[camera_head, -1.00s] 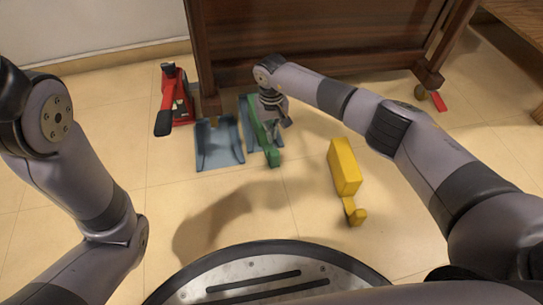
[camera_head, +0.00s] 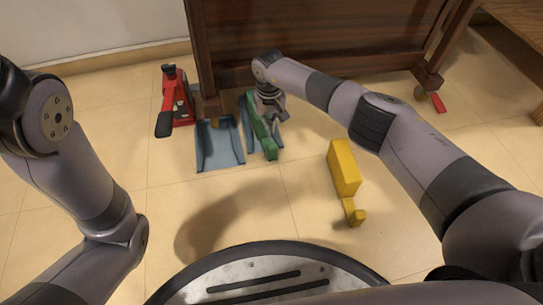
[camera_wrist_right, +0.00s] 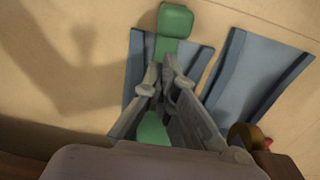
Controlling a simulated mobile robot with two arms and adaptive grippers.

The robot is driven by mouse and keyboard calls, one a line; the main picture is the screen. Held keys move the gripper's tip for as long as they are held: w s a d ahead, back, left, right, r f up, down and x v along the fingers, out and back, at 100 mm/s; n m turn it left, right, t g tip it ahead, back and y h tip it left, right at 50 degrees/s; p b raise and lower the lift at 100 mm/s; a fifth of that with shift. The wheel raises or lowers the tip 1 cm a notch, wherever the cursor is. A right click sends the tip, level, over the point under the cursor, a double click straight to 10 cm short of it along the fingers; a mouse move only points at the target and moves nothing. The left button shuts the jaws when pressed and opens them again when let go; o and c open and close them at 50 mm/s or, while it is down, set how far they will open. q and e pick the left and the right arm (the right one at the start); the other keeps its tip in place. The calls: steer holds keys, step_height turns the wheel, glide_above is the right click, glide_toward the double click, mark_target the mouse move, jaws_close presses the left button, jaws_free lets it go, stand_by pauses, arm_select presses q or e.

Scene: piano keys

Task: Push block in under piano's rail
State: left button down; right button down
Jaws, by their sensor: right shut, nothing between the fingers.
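A green block (camera_head: 257,125) with a knob at its near end lies in a blue-grey channel (camera_head: 246,138) on the floor, its far end toward the dark wooden piano (camera_head: 310,60). It also shows in the right wrist view (camera_wrist_right: 174,22), partly hidden behind the fingers. My right gripper (camera_head: 274,116) is shut and empty, low over the green block; I cannot tell exactly where it touches. Its fingers also show in the right wrist view (camera_wrist_right: 165,85). A yellow block (camera_head: 343,168) with a knob lies on the floor to the right. My left gripper is out of view.
A second blue-grey channel (camera_head: 220,158) lies empty just left of the green block. A red jack with a black handle (camera_head: 174,98) stands by the piano's left leg. Another red piece (camera_head: 438,102) shows by the right leg.

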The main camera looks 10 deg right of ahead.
step_height(320, 180, up, 10)
steer(key=p, duration=0.6)
steer(key=shift+s, duration=0.1)
stand_by(0.4)
